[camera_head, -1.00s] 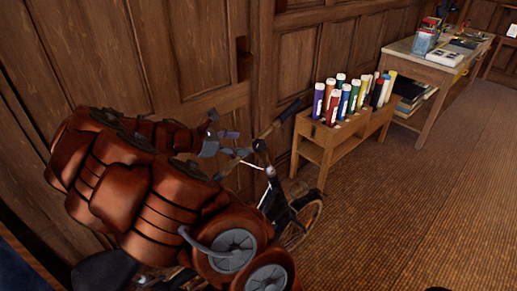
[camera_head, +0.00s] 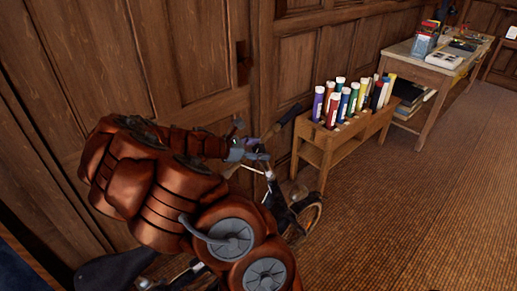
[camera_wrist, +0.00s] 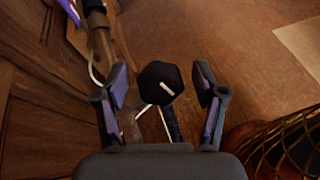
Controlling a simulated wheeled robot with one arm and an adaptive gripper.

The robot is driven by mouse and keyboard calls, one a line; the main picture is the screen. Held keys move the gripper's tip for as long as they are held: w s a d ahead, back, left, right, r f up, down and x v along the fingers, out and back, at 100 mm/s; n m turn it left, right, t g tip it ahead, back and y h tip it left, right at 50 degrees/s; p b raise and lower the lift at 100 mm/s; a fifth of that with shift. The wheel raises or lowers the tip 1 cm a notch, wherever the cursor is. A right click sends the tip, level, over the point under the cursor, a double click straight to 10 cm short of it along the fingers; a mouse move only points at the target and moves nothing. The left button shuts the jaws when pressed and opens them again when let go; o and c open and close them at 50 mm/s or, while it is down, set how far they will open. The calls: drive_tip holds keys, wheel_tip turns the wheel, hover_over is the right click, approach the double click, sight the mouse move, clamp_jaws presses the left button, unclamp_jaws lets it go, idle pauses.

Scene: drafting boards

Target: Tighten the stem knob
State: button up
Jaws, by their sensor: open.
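The stem knob (camera_wrist: 158,80) is a dark, faceted knob with a white line on top, seen from above in the wrist view. It sits on the dark stem of a bicycle (camera_head: 303,217) leaning by the panelled wall. My gripper (camera_wrist: 163,84) is open, with one finger on each side of the knob and a gap on both sides. In the head view my gripper (camera_head: 248,150) is over the handlebar area and hides the knob. One handlebar end (camera_head: 288,115) sticks out beyond it. I cannot tell how far the fingertips are above the knob.
A wooden rack (camera_head: 343,135) with several coloured tubes stands just right of the bicycle. A table (camera_head: 430,62) with books is farther back. The wooden wall (camera_head: 180,50) is close on the left. A wire basket (camera_wrist: 285,150) is at lower right in the wrist view. Open carpet lies right.

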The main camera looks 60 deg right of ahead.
drive_tip(key=shift+c, duration=0.2)
drive_tip(key=c, duration=1.1)
